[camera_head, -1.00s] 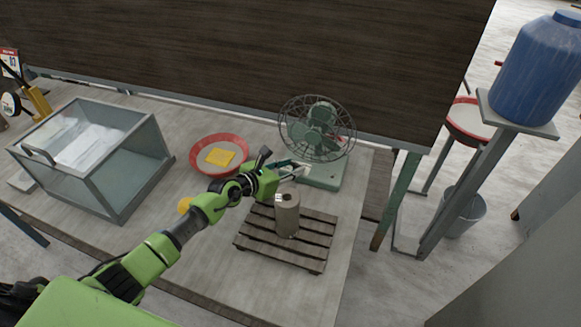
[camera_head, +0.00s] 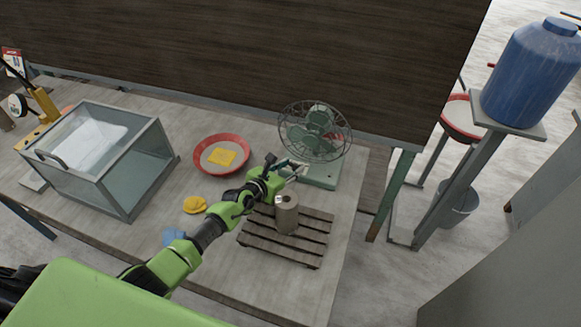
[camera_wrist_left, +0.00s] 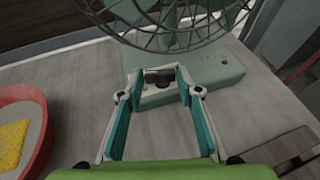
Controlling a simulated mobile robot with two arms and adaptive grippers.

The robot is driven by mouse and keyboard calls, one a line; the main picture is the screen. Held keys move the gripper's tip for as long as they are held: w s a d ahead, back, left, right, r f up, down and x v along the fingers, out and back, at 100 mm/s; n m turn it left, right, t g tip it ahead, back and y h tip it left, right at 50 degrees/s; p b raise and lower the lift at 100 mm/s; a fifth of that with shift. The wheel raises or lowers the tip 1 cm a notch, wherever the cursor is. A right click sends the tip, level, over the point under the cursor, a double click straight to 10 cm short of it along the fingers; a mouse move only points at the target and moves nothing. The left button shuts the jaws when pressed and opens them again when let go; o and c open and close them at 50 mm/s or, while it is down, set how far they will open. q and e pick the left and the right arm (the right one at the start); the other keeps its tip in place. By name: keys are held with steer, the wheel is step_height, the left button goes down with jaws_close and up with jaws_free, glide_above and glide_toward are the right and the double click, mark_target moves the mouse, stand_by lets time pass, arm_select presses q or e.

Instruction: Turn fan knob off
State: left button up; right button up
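The fan (camera_head: 316,131) is pale green with a round wire cage and stands on a flat base (camera_head: 322,178) at the back right of the table. In the left wrist view its dark knob (camera_wrist_left: 158,78) is on the near face of the base (camera_wrist_left: 212,75). My left gripper (camera_head: 298,168) is at the front of the fan base. In the left wrist view its two fingers (camera_wrist_left: 157,82) are spread apart, with the knob seen between them and nothing clearly held. I cannot tell whether a finger touches the knob. My right gripper is not in view.
A brown cylinder (camera_head: 287,213) stands on a slatted wooden pallet (camera_head: 270,247) just below my left gripper. A glass case (camera_head: 146,180) stands farther left. A dark board (camera_head: 230,60) rises behind.

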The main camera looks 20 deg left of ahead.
arm_select(q)
steer(key=shift+o, duration=0.9)
steer(key=shift+s, duration=0.1)
steer(key=shift+s+a+r, duration=0.1)
steer(key=shift+s+r, duration=0.05)
steer(key=shift+s, duration=0.35)
steer(key=v, duration=1.1)
steer(key=shift+w+a+r, duration=0.1)
